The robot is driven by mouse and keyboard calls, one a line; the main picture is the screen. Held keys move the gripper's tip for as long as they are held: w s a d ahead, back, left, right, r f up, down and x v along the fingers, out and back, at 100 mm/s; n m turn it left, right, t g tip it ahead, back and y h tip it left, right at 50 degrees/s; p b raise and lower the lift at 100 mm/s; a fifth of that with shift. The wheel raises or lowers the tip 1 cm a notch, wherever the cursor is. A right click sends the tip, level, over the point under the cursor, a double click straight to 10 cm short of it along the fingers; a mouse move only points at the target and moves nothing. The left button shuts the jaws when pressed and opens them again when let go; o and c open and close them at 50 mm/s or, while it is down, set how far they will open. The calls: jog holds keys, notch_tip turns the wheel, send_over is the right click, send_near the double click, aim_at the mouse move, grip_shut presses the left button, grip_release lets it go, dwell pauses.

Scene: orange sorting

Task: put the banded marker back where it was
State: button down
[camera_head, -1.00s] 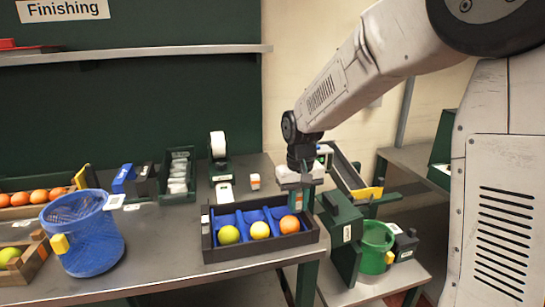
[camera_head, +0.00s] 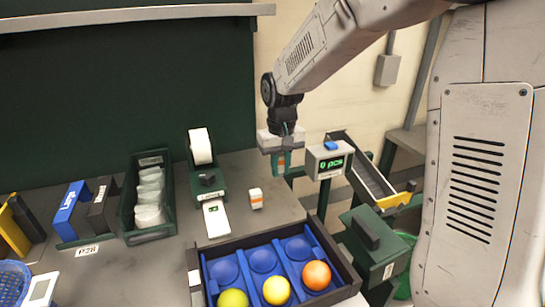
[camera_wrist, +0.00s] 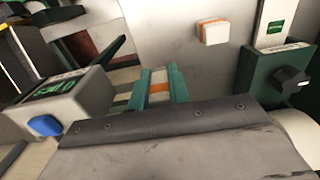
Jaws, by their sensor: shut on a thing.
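My gripper (camera_head: 281,168) hangs behind the tray, to the right of a white block with an orange band (camera_head: 256,198) that stands on the grey table. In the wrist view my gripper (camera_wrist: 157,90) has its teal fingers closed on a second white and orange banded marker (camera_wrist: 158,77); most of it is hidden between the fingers. The standing banded block also shows in the wrist view (camera_wrist: 213,32), apart from the fingers.
A dark tray (camera_head: 335,292) with blue cups holds two yellow-green fruits and an orange. A counter display (camera_head: 330,160) stands close right of my gripper. A label roll stand (camera_head: 205,165) and a green bin (camera_head: 128,205) stand to the left. Bare table (camera_head: 280,212) lies behind the tray.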

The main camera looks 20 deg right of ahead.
aim_at(279, 196)
jog(key=shift+w+f, duration=0.15)
jog(key=shift+w, duration=0.05)
notch_tip(279, 196, down, 2)
jog(key=shift+a, duration=0.15)
jog(key=shift+f, duration=1.75)
jog(key=shift+s, duration=0.15)
jog(key=shift+f, duration=0.6)
jog(key=c, duration=0.8)
grip_release()
jog(key=shift+c, duration=0.2)
